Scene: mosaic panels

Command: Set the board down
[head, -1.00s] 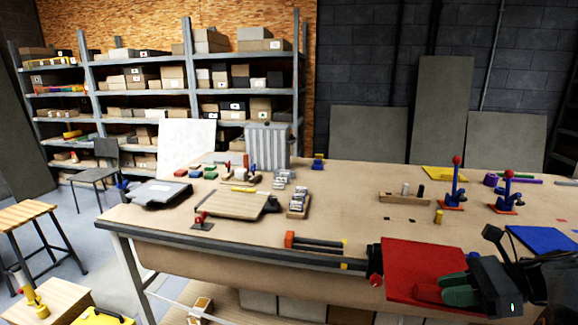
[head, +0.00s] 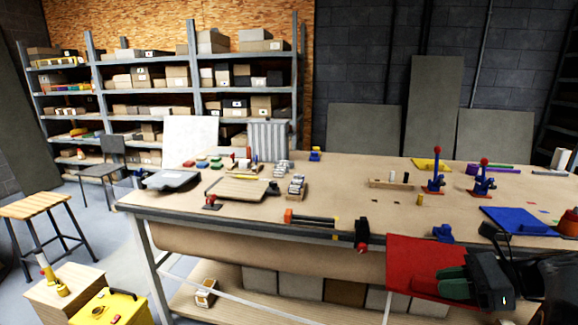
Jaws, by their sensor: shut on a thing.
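A flat red board (head: 410,262) is at the lower right in the head view, in front of the workbench's front edge. My gripper (head: 440,284), dark with green fingers, is shut on the red board at its right side. The fingers cover part of the board. Its right end is hidden behind my gripper. The board overlaps the bench edge in the picture, and I cannot tell its height over the bench.
The workbench (head: 350,208) has a blue panel (head: 520,221), red-knobbed clamps (head: 436,175), a wooden block rack (head: 392,184) and a wooden board on a dark base (head: 238,189). A red-and-black vise-like part (head: 362,234) sits at the front edge. The bench middle is fairly clear.

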